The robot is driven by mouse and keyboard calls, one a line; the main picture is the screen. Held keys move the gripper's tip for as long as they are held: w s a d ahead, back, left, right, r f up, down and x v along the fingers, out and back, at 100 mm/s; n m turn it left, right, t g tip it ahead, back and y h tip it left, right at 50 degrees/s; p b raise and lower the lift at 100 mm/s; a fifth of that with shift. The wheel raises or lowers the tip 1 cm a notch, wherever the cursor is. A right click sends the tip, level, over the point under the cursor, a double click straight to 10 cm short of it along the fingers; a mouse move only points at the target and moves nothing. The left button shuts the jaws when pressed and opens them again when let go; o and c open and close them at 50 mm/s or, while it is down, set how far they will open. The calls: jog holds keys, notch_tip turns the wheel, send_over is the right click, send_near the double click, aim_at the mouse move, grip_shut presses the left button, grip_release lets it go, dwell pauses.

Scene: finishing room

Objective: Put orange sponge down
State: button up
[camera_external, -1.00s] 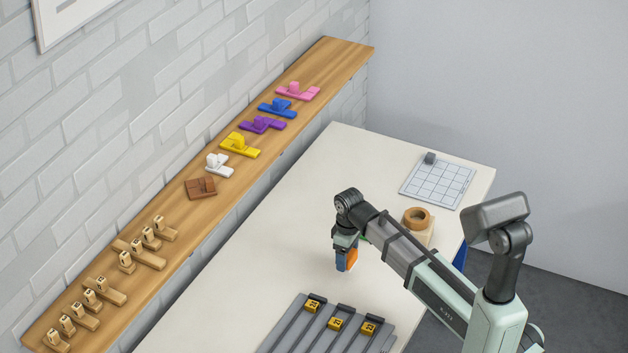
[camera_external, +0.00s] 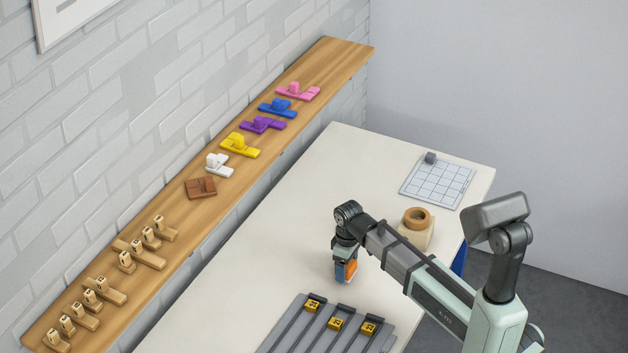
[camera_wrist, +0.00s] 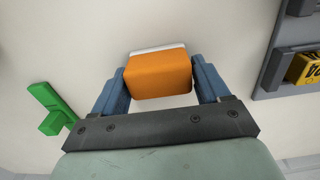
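The orange sponge (camera_wrist: 159,75) with a white layer along its far edge sits between the two blue fingers of my gripper (camera_wrist: 162,84) in the wrist view. Both fingers press against its sides, so my gripper is shut on it. In the external view the sponge (camera_external: 351,269) shows at the low end of my gripper (camera_external: 343,272), very close above the white table (camera_external: 285,225). I cannot tell whether it touches the tabletop.
A grey slotted rack (camera_external: 300,335) with yellow tags stands near in front. A green piece (camera_wrist: 52,108) lies left of my gripper in the wrist view. A tape roll (camera_external: 416,217) on a block and a gridded mat (camera_external: 437,181) lie behind. The table's left side is clear.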

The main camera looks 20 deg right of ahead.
jog(key=o, duration=0.3)
jog(key=shift+o, duration=0.2)
jog(key=shift+r, duration=0.1)
notch_tip(320, 180, up, 12)
dwell(0.6)
dwell(0.4)
